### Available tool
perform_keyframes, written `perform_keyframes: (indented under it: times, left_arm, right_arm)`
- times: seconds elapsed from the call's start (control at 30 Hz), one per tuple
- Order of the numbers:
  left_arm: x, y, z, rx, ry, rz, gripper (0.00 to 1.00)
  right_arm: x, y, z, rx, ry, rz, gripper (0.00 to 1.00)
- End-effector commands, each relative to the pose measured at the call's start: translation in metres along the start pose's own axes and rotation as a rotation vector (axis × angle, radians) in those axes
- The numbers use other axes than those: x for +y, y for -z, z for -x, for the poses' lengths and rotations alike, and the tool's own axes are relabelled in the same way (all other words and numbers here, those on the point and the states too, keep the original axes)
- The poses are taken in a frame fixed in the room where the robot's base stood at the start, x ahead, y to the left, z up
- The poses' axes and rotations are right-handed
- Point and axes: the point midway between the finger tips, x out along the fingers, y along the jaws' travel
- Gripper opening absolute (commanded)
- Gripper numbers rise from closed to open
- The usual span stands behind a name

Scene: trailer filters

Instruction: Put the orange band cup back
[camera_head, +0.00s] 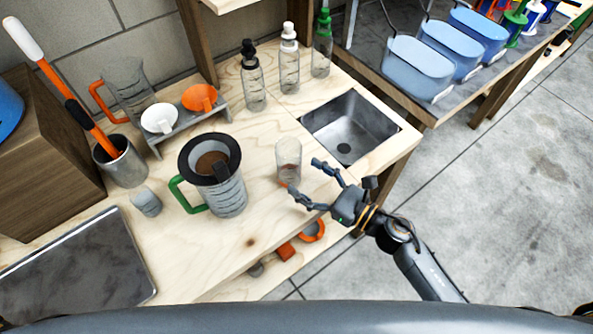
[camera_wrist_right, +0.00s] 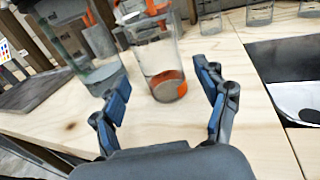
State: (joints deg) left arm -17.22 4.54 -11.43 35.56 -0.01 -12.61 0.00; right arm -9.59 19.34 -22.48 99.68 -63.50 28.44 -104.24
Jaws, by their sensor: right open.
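The orange band cup (camera_head: 289,158) is a clear cup standing upright on the wooden counter, left of the sink. In the right wrist view the cup (camera_wrist_right: 160,60) shows an orange band near its base and stands between and a little beyond the open fingers. My right gripper (camera_head: 304,177) is open and empty, reaching in from the right, with its fingertips close to the cup's near right side. I cannot tell whether they touch it. My left gripper is not in view.
A clear jug (camera_head: 231,196) with a green handle and a dark filter stands left of the cup. A sink (camera_head: 352,125) lies to the right. Bottles (camera_head: 253,85) stand behind. A rack (camera_head: 190,125) holds white and orange funnels. Orange items (camera_head: 313,231) sit below the counter.

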Motion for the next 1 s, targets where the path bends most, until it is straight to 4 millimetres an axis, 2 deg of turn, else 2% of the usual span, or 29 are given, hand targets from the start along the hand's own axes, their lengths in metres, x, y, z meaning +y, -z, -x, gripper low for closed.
perform_keyframes:
  times: [0.03, 0.2, 0.4, 0.57, 1.0]
  left_arm:
    - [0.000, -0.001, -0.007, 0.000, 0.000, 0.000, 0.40]
    - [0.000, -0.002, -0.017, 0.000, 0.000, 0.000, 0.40]
    - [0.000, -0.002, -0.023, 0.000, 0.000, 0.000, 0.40]
    - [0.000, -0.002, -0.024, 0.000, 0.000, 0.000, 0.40]
    - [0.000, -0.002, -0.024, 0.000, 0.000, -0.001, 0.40]
  right_arm:
    - [0.000, 0.005, 0.014, 0.004, 0.001, 0.001, 0.74]
    - [0.000, 0.004, 0.050, 0.003, 0.000, 0.001, 0.74]
    - [0.000, 0.002, 0.076, 0.001, 0.000, 0.000, 0.74]
    - [0.000, 0.001, 0.083, 0.000, -0.001, 0.001, 0.74]
    - [0.000, 0.000, 0.083, 0.000, 0.000, 0.001, 0.74]
